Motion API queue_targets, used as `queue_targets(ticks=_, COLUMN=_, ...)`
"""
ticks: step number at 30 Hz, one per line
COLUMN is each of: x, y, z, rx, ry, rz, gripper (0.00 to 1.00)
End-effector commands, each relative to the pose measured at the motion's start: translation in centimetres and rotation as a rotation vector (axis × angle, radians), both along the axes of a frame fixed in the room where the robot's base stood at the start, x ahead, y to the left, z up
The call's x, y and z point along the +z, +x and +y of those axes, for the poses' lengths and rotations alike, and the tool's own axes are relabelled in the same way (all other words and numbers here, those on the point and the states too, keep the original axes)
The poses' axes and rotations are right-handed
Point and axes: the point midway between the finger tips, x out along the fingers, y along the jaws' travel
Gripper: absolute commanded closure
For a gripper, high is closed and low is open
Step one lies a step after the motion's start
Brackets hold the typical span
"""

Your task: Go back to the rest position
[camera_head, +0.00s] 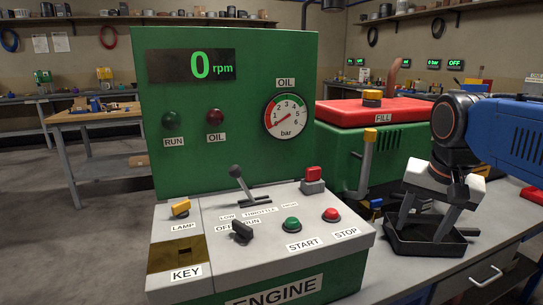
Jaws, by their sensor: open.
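My gripper (427,216) hangs at the right, its two grey fingers pointing down and spread apart, with nothing seen between them. The fingertips are over or inside a small black tray (425,246) on the grey bench; I cannot tell if they touch it. My blue arm reaches in from the right edge. The green engine panel (240,120) stands left of my gripper. Its display reads 0 rpm, and the oil gauge (286,116) needle points low. The RUN lamp (169,120) and OIL lamp (215,117) look dark.
The sloped console carries a throttle lever (240,182), a black OFF/RUN switch (241,232), a green START button (291,224) and a red STOP button (331,214). A green engine box with a red top (365,112) stands behind my gripper. A wooden workbench (95,117) is at back left.

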Motion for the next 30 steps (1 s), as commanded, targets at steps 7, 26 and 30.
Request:
queue_targets(ticks=7, x=-7.7, y=-6.1, z=1.8, rx=0.309, ry=-0.065, rz=-0.064, gripper=0.48)
queue_targets(ticks=26, x=-14.5, y=-10.4, z=2.9, rx=0.557, ry=-0.136, rz=-0.118, gripper=0.48)
queue_targets(ticks=30, x=-14.4, y=-10.3, z=2.9, rx=0.557, ry=-0.136, rz=-0.118, gripper=0.48)
